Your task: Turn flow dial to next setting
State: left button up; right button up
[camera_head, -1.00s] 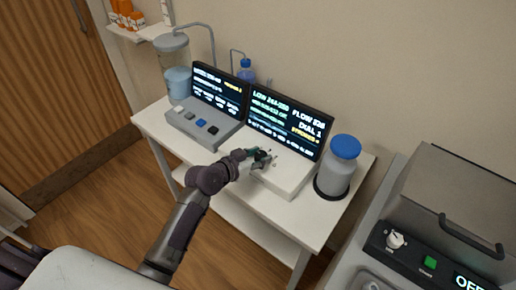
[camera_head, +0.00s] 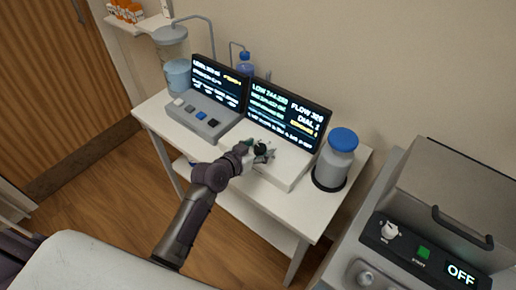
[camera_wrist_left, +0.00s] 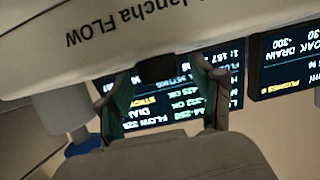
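The white flow unit (camera_head: 291,173), lettered "lancha FLOW" in the left wrist view (camera_wrist_left: 105,28), stands on a white table. Its flow dial, a black knob (camera_wrist_left: 157,69), shows on its face in the left wrist view. My left gripper (camera_head: 260,151) is at the knob in the head view. In the left wrist view its two green-padded fingers are spread, one on each side of the knob, with gaps visible. Whether a fingertip touches it is unclear. My right gripper is out of view.
A grey button console (camera_head: 196,122) with its own screen (camera_head: 220,82) is left of the unit. A blue-capped container (camera_head: 338,162) stands close on its right. A grey machine (camera_head: 440,200) with a white knob and an "OFF" display is at the right. The table's front edge is near my arm.

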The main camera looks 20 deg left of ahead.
pick_arm(q)
jog(key=shift+s, duration=0.2)
jog(key=v, duration=1.1)
jog(key=shift+s+r, duration=0.2)
jog(key=shift+s, duration=0.1)
jog(key=shift+a, duration=0.15)
